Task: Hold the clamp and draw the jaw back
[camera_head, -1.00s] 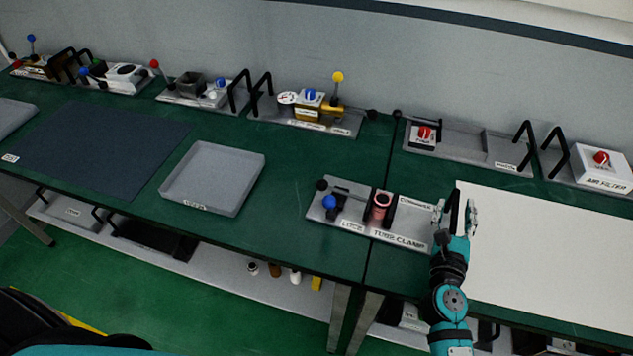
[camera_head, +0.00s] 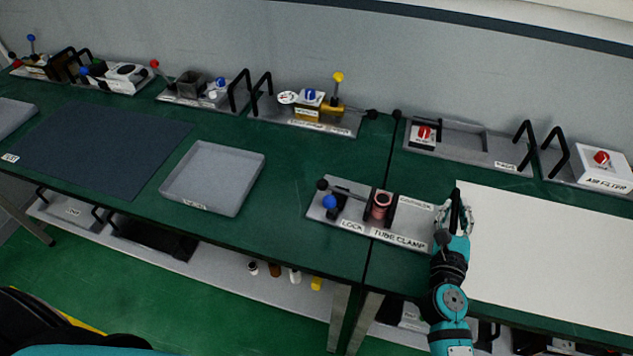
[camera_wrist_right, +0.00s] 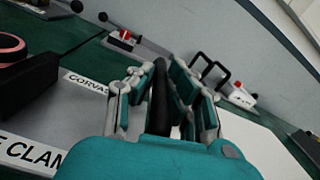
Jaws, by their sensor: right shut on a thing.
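The tube clamp (camera_head: 352,226) is a grey plate with "LOCK" and "TUBE CLAMP" labels at the front of the bench. Black jaw blocks (camera_head: 390,212) stand on it on both sides of a pink tube (camera_head: 379,206). A blue-knobbed lock lever (camera_head: 330,202) stands at its left end. My right gripper (camera_head: 455,213) is shut on the black handle at the plate's right end. In the right wrist view the handle (camera_wrist_right: 158,95) stands between the fingers, and a black jaw block (camera_wrist_right: 28,92) with the pink tube (camera_wrist_right: 11,48) shows at left. My left gripper is not in view.
A white board (camera_head: 550,245) lies right of the clamp. An empty grey tray (camera_head: 172,186) and a dark mat (camera_head: 100,150) lie to the left. Stations with black handles, such as the air filter (camera_head: 603,175), line the back. Bare green bench lies between tray and clamp.

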